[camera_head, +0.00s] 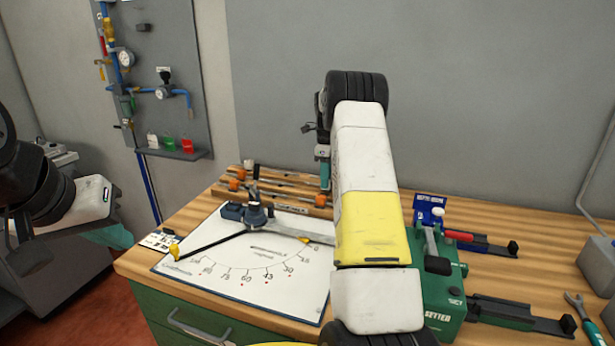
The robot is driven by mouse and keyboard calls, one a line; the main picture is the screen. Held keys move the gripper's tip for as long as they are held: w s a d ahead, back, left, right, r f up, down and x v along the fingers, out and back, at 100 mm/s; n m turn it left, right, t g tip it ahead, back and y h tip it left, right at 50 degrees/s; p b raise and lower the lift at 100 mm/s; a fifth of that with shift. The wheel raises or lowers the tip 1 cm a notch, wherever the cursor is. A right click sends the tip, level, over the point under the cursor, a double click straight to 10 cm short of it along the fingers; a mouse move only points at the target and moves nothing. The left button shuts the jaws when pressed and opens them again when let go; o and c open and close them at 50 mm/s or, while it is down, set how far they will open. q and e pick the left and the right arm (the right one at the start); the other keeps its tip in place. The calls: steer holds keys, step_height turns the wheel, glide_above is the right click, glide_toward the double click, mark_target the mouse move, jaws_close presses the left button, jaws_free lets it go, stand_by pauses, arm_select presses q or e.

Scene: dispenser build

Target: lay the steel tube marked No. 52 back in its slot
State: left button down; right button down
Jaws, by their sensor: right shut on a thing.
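A wooden rack (285,203) at the back of the bench holds thin steel tubes (280,180) lying across it beside orange pieces. No number 52 can be read on any tube. My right gripper (324,178) points down over the rack's right end, partly behind my own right arm. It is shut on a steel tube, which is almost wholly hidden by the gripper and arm. My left gripper (28,258) is at the left edge, off the bench and away from the rack; its jaws are not clear.
A white angle-scale board (225,280) with a dark pivot and long pointer fills the bench's left front. A green setter device (445,290) stands right of my arm, with black rail holders beyond. A wrench (582,318) lies at the right edge. Bare wood shows at the back right.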

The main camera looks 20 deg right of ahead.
steer(key=shift+f, duration=0.85)
stand_by(0.7)
steer(key=c, duration=1.2)
jaws_free()
steer(key=shift+c, duration=0.2)
steer(key=shift+c, duration=0.5)
steer(key=shift+r, duration=3.55)
